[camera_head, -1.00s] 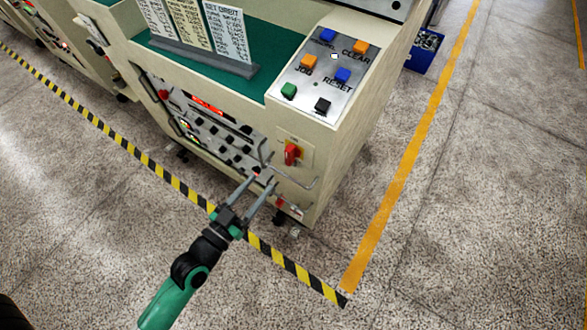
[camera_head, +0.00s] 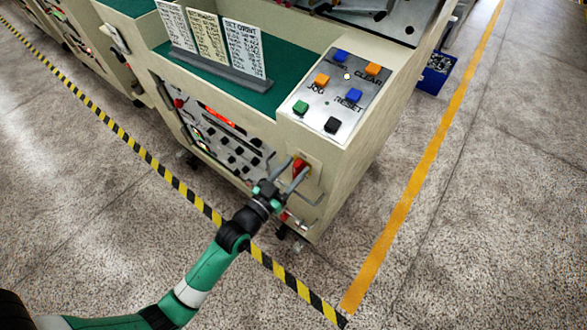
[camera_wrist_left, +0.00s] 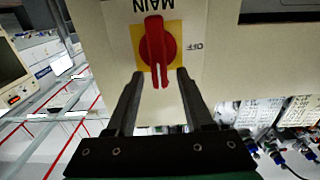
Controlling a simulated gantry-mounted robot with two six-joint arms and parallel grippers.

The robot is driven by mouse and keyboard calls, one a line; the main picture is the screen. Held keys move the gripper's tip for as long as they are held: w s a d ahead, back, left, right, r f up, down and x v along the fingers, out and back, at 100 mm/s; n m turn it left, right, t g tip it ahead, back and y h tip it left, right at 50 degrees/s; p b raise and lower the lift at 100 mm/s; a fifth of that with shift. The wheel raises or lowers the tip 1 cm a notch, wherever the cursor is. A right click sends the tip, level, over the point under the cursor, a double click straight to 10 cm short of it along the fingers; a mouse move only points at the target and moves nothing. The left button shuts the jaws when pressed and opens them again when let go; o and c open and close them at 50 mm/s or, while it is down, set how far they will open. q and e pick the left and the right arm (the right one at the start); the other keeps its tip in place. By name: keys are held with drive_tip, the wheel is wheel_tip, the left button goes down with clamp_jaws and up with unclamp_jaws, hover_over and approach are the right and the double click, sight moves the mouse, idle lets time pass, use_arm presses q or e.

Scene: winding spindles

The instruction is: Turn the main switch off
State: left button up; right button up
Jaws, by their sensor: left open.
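The main switch is a red rotary knob (camera_head: 300,167) on a yellow plate, set in the front panel of the cream machine. In the left wrist view the red knob (camera_wrist_left: 154,48) stands upright in the picture. Its lettering is upside down there, with MAIN above the knob and OFF to its right. My left gripper (camera_head: 289,173) is open just in front of the switch in the head view. In the left wrist view its two fingers (camera_wrist_left: 160,74) are spread to either side of the knob's lower end; I cannot tell whether they touch it. My right gripper is not in view.
A sloped button panel (camera_head: 338,92) with coloured buttons sits above the switch. A metal handle bar (camera_head: 308,225) sticks out below it. Label cards (camera_head: 243,48) stand on the green ledge.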

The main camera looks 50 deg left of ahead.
use_arm(q)
clamp_jaws()
drive_tip(key=shift+n, duration=0.3)
idle(0.3)
drive_tip(key=n, duration=0.2)
drive_tip(key=a+n, duration=0.1)
drive_tip(key=n, duration=0.1)
drive_tip(key=shift+s+a+f+b, duration=0.1)
drive_tip(key=shift+b, duration=0.2)
drive_tip(key=n, duration=0.3)
drive_tip(key=a+n, duration=0.1)
drive_tip(key=shift+s+f+n, duration=0.1)
drive_tip(key=shift+f+n, duration=0.25)
drive_tip(key=shift+n, duration=0.05)
drive_tip(key=n, duration=0.3)
drive_tip(key=f+n+b, duration=0.1)
drive_tip(key=shift+a, duration=0.25)
drive_tip(key=shift+a+f+n, duration=0.1)
drive_tip(key=shift+f+n, duration=0.15)
drive_tip(key=shift+n, duration=0.85)
drive_tip(key=shift+f+n, duration=0.2)
drive_tip(key=shift+n, duration=0.9)
